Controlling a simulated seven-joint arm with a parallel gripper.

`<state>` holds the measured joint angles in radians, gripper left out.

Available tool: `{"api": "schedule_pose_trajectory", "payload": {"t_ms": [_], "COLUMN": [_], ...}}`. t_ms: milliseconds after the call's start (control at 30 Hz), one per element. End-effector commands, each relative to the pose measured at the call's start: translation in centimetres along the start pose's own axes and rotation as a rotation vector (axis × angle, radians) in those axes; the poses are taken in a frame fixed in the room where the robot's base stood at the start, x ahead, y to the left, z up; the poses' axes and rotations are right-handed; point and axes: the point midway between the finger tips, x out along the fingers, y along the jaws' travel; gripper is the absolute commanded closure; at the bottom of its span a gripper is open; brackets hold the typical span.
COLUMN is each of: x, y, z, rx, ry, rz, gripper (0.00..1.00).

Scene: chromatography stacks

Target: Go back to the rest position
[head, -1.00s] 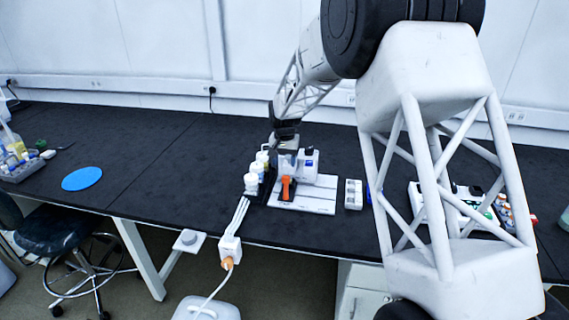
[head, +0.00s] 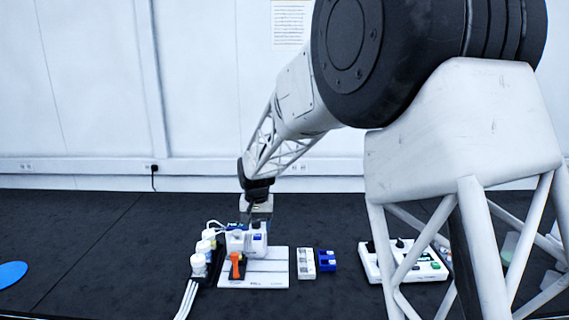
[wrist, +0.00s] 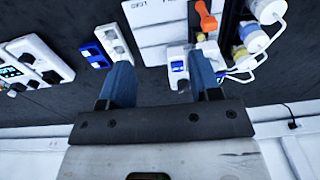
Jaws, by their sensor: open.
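In the head view my gripper (head: 257,210) is just behind and above the white chromatography device (head: 250,240). The device stands on a white base plate (head: 270,273) and has an orange lever (head: 236,265) at its front. In the wrist view the device (wrist: 180,68) is close to the right finger; I cannot tell whether they touch. The fingertips are hidden in the head view.
White-capped bottles (head: 199,264) with tubes stand left of the plate. A white block (head: 306,263), a blue block (head: 326,261) and a white instrument panel (head: 425,264) are to the right. The back wall (head: 90,90) rises behind the table. The left table area is mostly clear.

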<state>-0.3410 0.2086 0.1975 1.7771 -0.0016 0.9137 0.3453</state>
Motion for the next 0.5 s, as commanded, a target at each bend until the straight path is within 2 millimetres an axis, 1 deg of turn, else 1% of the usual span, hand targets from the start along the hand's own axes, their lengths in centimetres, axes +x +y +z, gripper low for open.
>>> {"api": "schedule_pose_trajectory", "payload": {"t_ms": [33,100,267,500], "x": [-1.0,-2.1,-4.5,-7.6], "y": [1.1,2.3,5.2,9.3], "z": [0.8,1.9,4.6,8.9], "rx": [0.002,0.002,0.003,0.005], "ry": [0.006,0.011,0.025,0.047], "rz": [-0.001,-0.002,-0.005,-0.007], "gripper": [0.43,0.43,0.43,0.43]}}
